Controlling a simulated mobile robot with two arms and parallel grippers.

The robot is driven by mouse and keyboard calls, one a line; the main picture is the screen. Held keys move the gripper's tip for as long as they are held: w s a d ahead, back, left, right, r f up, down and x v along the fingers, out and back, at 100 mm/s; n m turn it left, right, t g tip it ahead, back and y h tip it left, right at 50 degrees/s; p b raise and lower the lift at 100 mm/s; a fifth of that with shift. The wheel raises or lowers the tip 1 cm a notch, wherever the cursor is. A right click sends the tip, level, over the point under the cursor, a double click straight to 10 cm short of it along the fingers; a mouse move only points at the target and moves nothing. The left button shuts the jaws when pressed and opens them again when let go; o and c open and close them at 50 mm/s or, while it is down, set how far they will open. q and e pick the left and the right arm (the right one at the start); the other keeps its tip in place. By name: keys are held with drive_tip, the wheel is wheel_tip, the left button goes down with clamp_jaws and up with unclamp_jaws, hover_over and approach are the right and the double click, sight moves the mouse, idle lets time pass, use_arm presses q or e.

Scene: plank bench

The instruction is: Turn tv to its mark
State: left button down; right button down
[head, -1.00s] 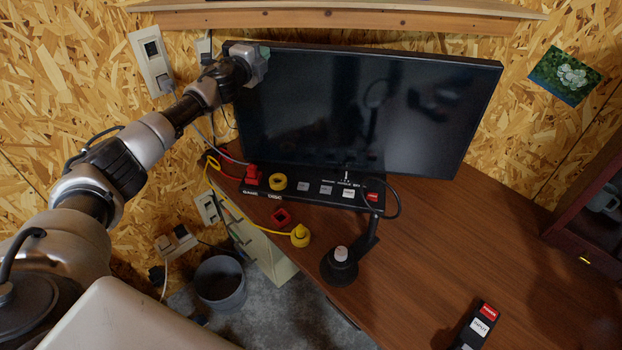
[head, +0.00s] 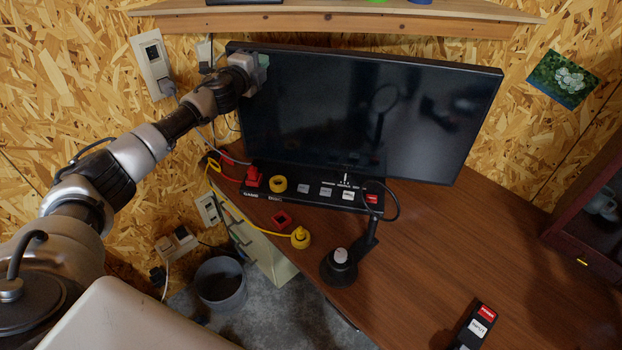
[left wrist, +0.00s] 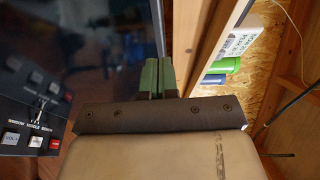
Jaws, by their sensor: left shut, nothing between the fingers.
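The tv (head: 365,115) is a wide black screen standing at the back of the desk, on a black base (head: 312,192) with labelled buttons. White tick marks with the words NARROW, MIDDLE, WIDE (left wrist: 33,124) are on the base; they are small in the head view. My left gripper (head: 263,62) is at the tv's upper left corner, overlapping its left edge. Its pale green fingers (left wrist: 152,76) are shut and empty, close beside the tv's edge in the left wrist view. I cannot tell whether they touch it. My right gripper is not in view.
A wooden shelf (head: 340,22) runs above the tv. A black lamp-like stand (head: 340,266), yellow plug (head: 300,237), red piece (head: 281,220) and remote (head: 474,328) are on the desk. A dark red cabinet (head: 575,225) stands right. The right middle of the desk is clear.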

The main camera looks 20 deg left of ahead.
use_arm(q)
drive_tip(key=s+d, duration=0.2)
drive_tip(key=s, duration=0.3)
drive_tip(key=shift+s+p, duration=0.3)
drive_tip(key=shift+p, duration=0.15)
drive_tip(key=shift+d, duration=0.1)
